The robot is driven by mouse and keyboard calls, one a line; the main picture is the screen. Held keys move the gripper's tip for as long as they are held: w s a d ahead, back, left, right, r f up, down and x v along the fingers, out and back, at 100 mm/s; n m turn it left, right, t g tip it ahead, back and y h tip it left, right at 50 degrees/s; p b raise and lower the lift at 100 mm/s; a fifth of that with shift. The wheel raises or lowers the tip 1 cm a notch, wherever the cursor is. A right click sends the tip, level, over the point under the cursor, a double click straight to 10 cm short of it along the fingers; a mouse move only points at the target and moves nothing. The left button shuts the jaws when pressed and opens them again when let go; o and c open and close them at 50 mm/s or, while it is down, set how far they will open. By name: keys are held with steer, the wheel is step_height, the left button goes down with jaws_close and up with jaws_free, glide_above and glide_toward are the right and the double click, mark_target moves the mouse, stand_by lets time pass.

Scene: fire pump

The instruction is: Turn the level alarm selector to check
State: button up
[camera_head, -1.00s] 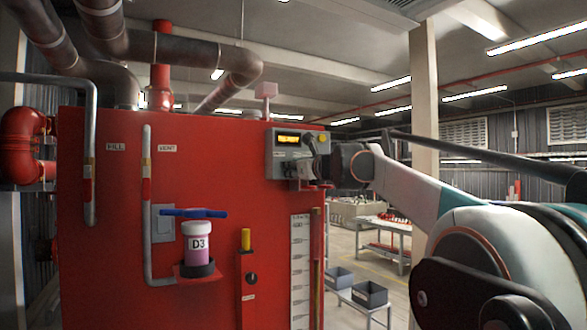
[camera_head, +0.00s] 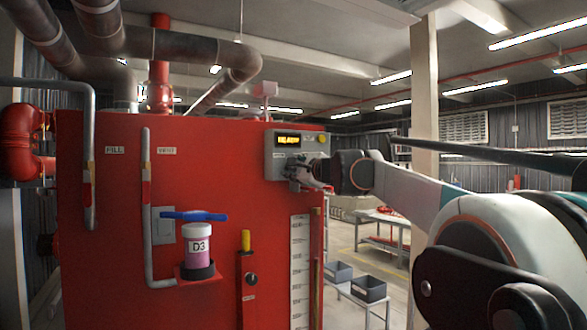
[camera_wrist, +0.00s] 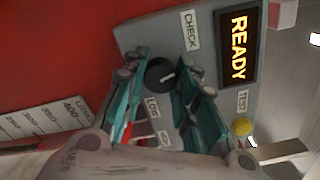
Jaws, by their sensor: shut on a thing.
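The level alarm panel (camera_head: 297,155) is a grey box at the upper right corner of the red tank. Its selector (camera_wrist: 160,74) is a round dark knob with a short pale mark in the wrist view. The CHECK label (camera_wrist: 190,30) lies above and right of the knob. The exact position that the mark points to is hard to tell. My gripper (camera_wrist: 162,78) has its teal fingers on both sides of the knob and is shut on it. In the head view my gripper (camera_head: 308,174) hides the panel's lower part.
The panel's display (camera_wrist: 237,47) reads READY in amber. A yellow button (camera_wrist: 243,126) sits by the TEST label. On the tank are a D3 jar (camera_head: 198,247), a blue-handled valve (camera_head: 194,215) and a level scale (camera_head: 299,270). Grey bins (camera_head: 369,288) stand low at right.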

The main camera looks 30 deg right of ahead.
steer(key=shift+n+p, duration=0.35)
steer(key=shift+n, duration=1.95)
steer(key=o, duration=1)
steer(key=shift+o, duration=0.2)
steer(key=s, duration=0.7)
steer(key=shift+s, duration=0.3)
steer(key=shift+d, duration=0.1)
